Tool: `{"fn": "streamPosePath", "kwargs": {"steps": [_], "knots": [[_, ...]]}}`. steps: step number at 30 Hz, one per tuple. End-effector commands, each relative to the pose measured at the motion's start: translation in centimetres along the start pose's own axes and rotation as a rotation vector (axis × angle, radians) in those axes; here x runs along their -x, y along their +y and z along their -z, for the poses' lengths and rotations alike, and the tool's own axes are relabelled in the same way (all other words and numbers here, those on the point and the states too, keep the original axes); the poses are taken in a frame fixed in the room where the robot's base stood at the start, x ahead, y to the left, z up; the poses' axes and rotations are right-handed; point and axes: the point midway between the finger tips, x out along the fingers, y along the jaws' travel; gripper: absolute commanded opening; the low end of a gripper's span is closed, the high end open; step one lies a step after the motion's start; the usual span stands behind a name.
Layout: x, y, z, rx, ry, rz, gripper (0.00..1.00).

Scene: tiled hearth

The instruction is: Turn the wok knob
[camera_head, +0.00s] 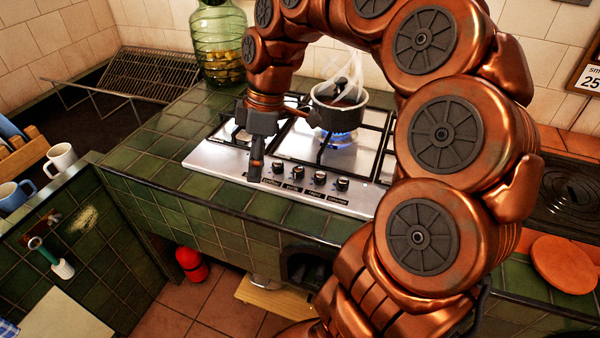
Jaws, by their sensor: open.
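A steel gas hob (215,158) is set in the green tiled counter. A row of dark knobs (319,178) runs along its front edge, with small labels below that are too small to read, so I cannot tell which is the wok knob. My gripper (255,174) points down at the left end of this row, its jaws open. It hides the panel behind it, and perhaps a knob there. I cannot tell whether the fingers touch anything. The knob just right of my gripper (276,169) is in clear view.
A steaming pot (338,106) stands over a lit blue flame (340,136) at the back of the hob. A green glass jar (220,45) and a wire rack (150,72) are behind on the left. My arm covers the hob's right side.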

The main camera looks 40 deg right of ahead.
Motion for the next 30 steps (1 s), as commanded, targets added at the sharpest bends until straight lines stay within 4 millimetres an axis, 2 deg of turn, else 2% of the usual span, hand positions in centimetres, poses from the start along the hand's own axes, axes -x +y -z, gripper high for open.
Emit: {"fn": "streamPosePath", "kwargs": {"steps": [1, 3, 9, 15, 21, 30], "knots": [[-0.4, 1.8, -0.6, 0.028, 0.021, 0.001, 0.6], [-0.4, 4.0, -1.5, 0.078, 0.046, -0.005, 0.6], [-1.3, 10.1, -5.6, 0.197, 0.106, -0.023, 0.6], [-2.4, 14.5, -10.5, 0.27, 0.142, -0.048, 0.6], [-3.1, 16.2, -13.3, 0.306, 0.154, -0.061, 0.6], [-4.6, 16.4, -13.5, 0.313, 0.154, -0.058, 0.6]]}}
